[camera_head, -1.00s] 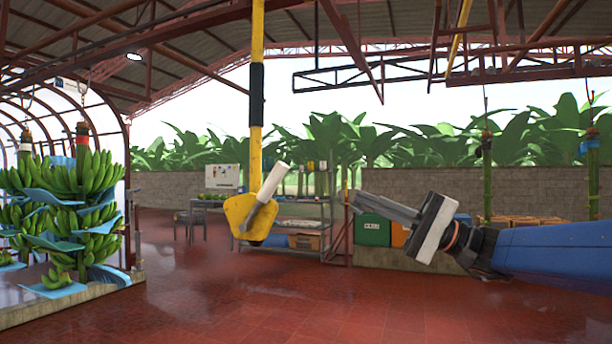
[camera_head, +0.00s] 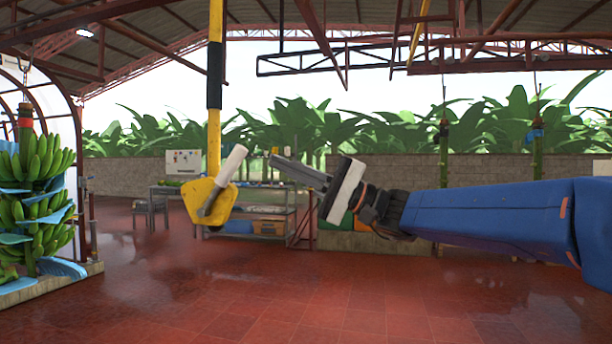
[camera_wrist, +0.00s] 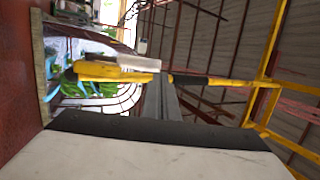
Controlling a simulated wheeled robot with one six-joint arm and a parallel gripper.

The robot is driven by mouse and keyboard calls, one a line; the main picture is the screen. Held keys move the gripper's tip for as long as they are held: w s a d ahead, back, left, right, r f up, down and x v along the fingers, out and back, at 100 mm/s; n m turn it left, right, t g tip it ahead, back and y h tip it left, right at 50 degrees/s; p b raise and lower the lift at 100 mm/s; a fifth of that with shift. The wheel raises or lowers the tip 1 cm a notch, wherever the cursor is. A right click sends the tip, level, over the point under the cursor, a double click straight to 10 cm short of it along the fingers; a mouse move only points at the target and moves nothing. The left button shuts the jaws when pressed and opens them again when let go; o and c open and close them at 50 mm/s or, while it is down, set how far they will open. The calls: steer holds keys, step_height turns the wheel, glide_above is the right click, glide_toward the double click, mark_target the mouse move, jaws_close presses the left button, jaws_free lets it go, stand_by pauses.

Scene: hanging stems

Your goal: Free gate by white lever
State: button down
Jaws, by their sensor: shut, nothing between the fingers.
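The white lever (camera_head: 231,166) slants up to the right from the yellow gate plate (camera_head: 212,205), which hangs at the bottom of a yellow pole (camera_head: 214,130) with a black sleeve. My gripper (camera_head: 274,157) is shut and empty, its fingers pointing up and left. In the head view its tips are a little right of the lever's upper end, with a visible gap. In the wrist view, turned sideways, the white lever (camera_wrist: 138,63) lies beside the yellow plate (camera_wrist: 98,72), just left of my dark fingers (camera_wrist: 160,98). Depth between fingertips and lever is hard to tell.
Bunches of green bananas (camera_head: 38,185) with blue sheets hang at the left by an arched frame. A shelf rack (camera_head: 262,212) and a table (camera_head: 165,193) stand behind. Green stems (camera_head: 444,165) hang at the right. The red floor (camera_head: 270,295) in front is clear.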

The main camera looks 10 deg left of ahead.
steer(key=shift+x, duration=2.15)
steer(key=shift+r, duration=0.15)
